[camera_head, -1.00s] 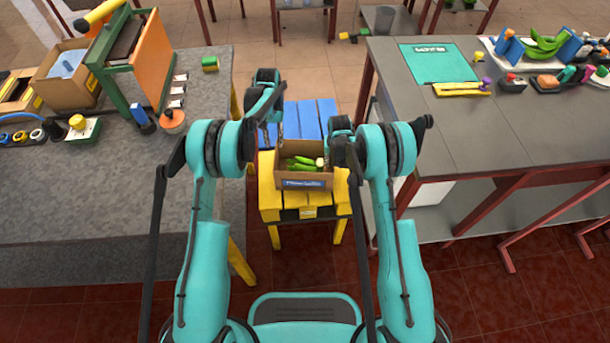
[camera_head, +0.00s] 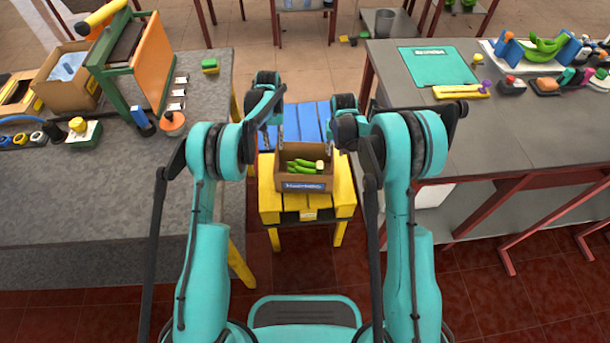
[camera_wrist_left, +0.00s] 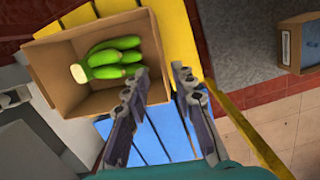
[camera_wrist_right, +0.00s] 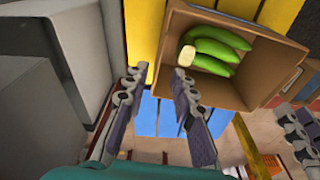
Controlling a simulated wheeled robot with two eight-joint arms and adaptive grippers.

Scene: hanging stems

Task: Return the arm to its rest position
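My left gripper (camera_wrist_left: 160,88) is open and empty at the left side of the cardboard box (camera_head: 304,182). The box stands on a small yellow and blue slatted table (camera_head: 268,202). A bunch of green bananas (camera_head: 303,166) lies inside the box; it also shows in the left wrist view (camera_wrist_left: 112,60) and the right wrist view (camera_wrist_left: 112,72). My right gripper (camera_wrist_right: 160,85) is open and empty near the box's right side. In the head view both grippers' fingers are small and partly hidden by my arms.
A grey table (camera_head: 100,200) on the left holds a cardboard box (camera_head: 65,85) and an orange and green stand (camera_head: 150,70). A dark grey table (camera_head: 500,130) on the right holds a teal mat (camera_head: 437,66) and a tray with bananas (camera_head: 550,46). Red-tiled floor lies in front.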

